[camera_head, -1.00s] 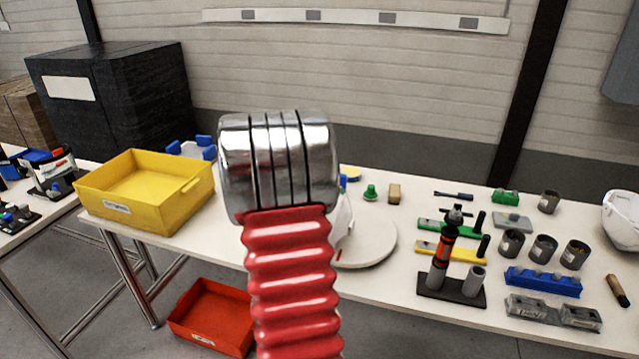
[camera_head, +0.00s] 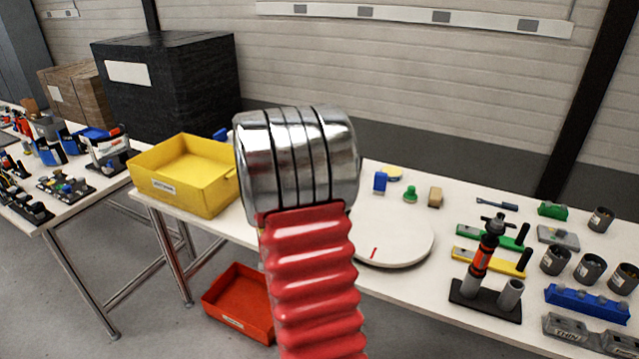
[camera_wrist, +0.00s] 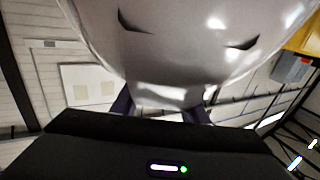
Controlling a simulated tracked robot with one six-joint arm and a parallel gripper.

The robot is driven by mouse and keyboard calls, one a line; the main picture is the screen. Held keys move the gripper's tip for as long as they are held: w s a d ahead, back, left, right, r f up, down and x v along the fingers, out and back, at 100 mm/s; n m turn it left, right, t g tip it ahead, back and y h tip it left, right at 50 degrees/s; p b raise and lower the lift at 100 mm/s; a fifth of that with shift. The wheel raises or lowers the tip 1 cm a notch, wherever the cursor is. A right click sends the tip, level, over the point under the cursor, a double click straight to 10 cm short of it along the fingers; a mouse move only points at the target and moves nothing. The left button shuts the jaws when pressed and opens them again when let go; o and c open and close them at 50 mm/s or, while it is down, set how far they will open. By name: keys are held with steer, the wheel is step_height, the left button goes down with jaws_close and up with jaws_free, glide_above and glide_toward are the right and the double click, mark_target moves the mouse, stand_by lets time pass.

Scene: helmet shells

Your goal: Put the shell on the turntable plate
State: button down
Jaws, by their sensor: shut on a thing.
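The white shell (camera_wrist: 180,50) fills the upper middle of the wrist view, glossy with two dark slots. My gripper (camera_wrist: 162,108) is shut on its near edge, with dark fingers at both sides of the grip. In the head view my arm hides the gripper and the held shell. The round white turntable plate (camera_head: 402,240) lies on the table just right of my arm, with a red mark near its front. Its visible part is bare; its left edge is hidden behind my arm.
A yellow bin (camera_head: 185,203) stands on the table's left end, and a red bin (camera_head: 240,303) is below. Behind the plate are a blue block (camera_head: 380,182), a green knob (camera_head: 410,194) and a tan block (camera_head: 435,196). A black stand (camera_head: 485,299) is to the right.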

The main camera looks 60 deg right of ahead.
steer(key=w+a+f+n+t+y, duration=0.1)
steer(key=w+a+n+t+y, duration=0.1)
steer(key=w+a, duration=0.35)
steer(key=w+a+f+n+t+y, duration=0.1)
steer(key=w+a+n+t+y, duration=0.15)
steer(key=a, duration=0.65)
steer(key=w+a+f+n+t+y, duration=0.1)
steer(key=w+a+n+t+y, duration=0.15)
steer(key=w+a, duration=0.4)
steer(key=a+f+n+y, duration=0.1)
steer(key=a+y, duration=0.3)
steer(key=a, duration=0.8)
steer(key=a+f+n+t+y, duration=0.1)
steer(key=a+f+n+y, duration=0.1)
steer(key=a, duration=1)
steer(key=shift+w+a+n+y, duration=0.3)
steer(key=shift+n+y, duration=0.3)
steer(key=shift+y, duration=0.5)
